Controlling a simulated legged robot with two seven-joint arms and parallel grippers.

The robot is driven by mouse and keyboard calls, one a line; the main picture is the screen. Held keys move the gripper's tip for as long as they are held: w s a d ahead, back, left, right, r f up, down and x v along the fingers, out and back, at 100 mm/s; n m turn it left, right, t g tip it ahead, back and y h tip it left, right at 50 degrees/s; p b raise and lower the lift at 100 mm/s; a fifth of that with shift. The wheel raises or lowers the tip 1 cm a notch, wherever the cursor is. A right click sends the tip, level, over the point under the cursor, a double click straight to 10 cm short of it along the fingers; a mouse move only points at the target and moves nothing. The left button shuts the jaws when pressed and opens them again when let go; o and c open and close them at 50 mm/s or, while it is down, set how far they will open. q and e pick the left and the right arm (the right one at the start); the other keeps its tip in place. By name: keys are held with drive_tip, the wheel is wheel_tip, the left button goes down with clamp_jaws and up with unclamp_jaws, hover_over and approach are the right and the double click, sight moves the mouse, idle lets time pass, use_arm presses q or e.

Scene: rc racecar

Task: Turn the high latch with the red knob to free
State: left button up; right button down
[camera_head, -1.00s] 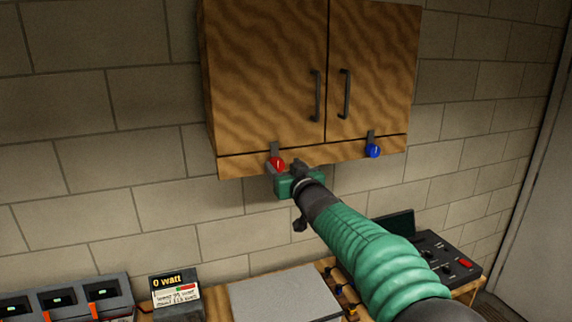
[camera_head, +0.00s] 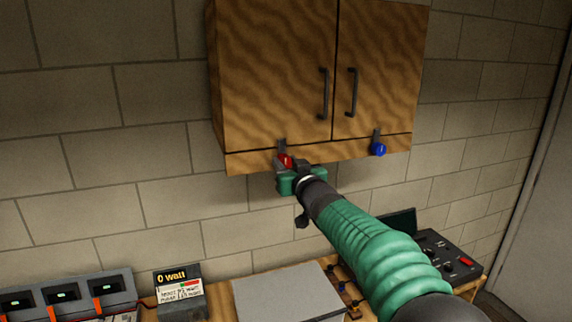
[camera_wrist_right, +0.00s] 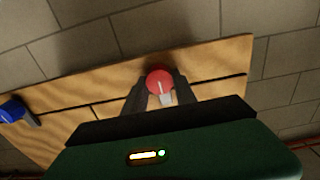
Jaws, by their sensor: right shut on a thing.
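The red knob (camera_head: 285,161) is on the latch at the lower left edge of the wooden cabinet (camera_head: 275,75). The latch's dark bar (camera_head: 281,144) points up across the seam below the left door. My right gripper (camera_head: 288,164) is shut on the red knob. In the right wrist view the red knob (camera_wrist_right: 160,81) sits between the two dark fingers (camera_wrist_right: 160,90), with a pale bar below it. The fingers hide part of the latch. My left gripper is not in view.
A second latch with a blue knob (camera_head: 378,149) is at the cabinet's lower right. Below are a bench with a grey plate (camera_head: 285,295), a "0 watt" display (camera_head: 180,290), chargers (camera_head: 65,298) and a dark control box (camera_head: 447,258). Air left of my arm is clear.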

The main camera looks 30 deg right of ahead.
drive_tip(key=shift+d+f, duration=0.1)
drive_tip(key=shift+d, duration=0.1)
drive_tip(key=shift+a+n+b, duration=0.25)
drive_tip(key=shift+n+b, duration=0.1)
drive_tip(key=shift+n, duration=0.65)
drive_tip(key=shift+f+n+b, duration=0.1)
drive_tip(key=shift+n+b, duration=0.6)
drive_tip(key=shift+n, duration=0.5)
drive_tip(key=n+b, duration=0.1)
drive_tip(key=n, duration=0.3)
drive_tip(key=shift+n+b, duration=0.3)
drive_tip(key=shift+w+a+f+n+b, duration=0.1)
drive_tip(key=shift+n+b, duration=0.55)
drive_tip(key=shift+n, duration=1.55)
drive_tip(key=shift+f+n+b, duration=0.1)
drive_tip(key=shift+n+b, duration=0.5)
drive_tip(key=shift+n, duration=1.6)
drive_tip(key=shift+f, duration=0.1)
